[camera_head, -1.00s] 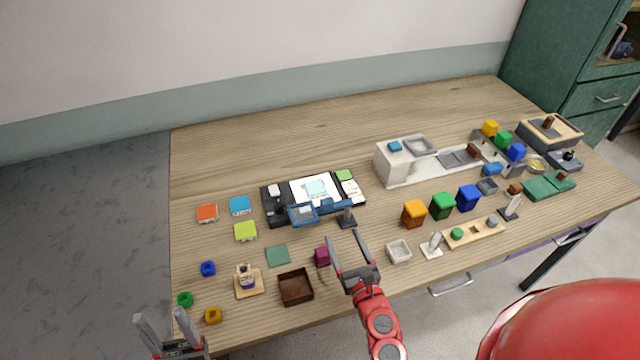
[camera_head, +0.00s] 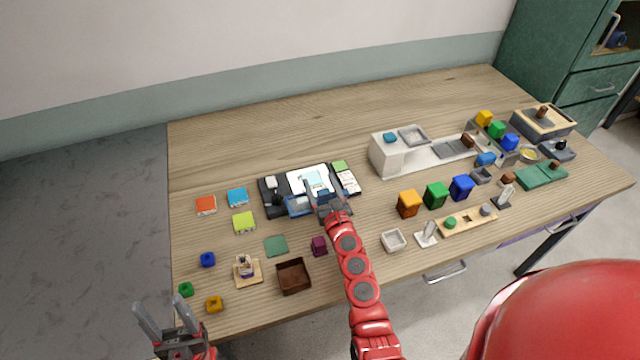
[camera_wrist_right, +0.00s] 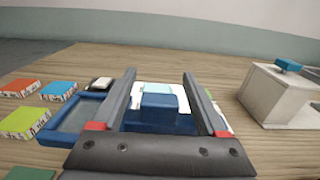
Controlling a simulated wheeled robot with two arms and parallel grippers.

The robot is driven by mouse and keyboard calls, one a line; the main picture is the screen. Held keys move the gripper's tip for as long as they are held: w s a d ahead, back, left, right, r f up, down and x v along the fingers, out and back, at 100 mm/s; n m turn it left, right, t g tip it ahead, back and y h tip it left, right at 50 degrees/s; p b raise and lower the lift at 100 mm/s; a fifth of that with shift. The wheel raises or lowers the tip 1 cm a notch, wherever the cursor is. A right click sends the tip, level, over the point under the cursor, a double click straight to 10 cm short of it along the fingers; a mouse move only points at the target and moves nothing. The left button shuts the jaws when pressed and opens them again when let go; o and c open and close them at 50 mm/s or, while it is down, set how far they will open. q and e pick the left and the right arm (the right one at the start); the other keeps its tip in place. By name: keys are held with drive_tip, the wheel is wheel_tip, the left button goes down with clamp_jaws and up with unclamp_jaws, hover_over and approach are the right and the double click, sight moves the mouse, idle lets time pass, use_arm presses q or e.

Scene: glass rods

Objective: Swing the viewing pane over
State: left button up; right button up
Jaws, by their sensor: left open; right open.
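The viewing pane (camera_head: 297,206) is a grey pane in a blue frame. It lies toward the front left of a black board (camera_head: 266,196) with a white panel (camera_head: 297,184). In the right wrist view the pane (camera_wrist_right: 75,118) is at left, and a blue block (camera_wrist_right: 160,104) beside it appears between my fingers. My right gripper (camera_head: 321,188) is open over the board's front edge, its fingers on either side of that block; contact cannot be told. It hides the post at the pane's right. My left gripper (camera_head: 161,306) is open and empty at the table's front left corner.
Orange (camera_head: 206,205), blue (camera_head: 237,197) and lime (camera_head: 243,222) blocks lie left of the board. A brown box (camera_head: 293,277) and purple cube (camera_head: 319,246) are in front. A white machine (camera_head: 388,156) stands to the right. The table behind the board is clear.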

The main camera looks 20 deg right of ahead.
drive_tip(key=shift+w, duration=0.2)
clamp_jaws()
idle(0.3)
idle(1.1)
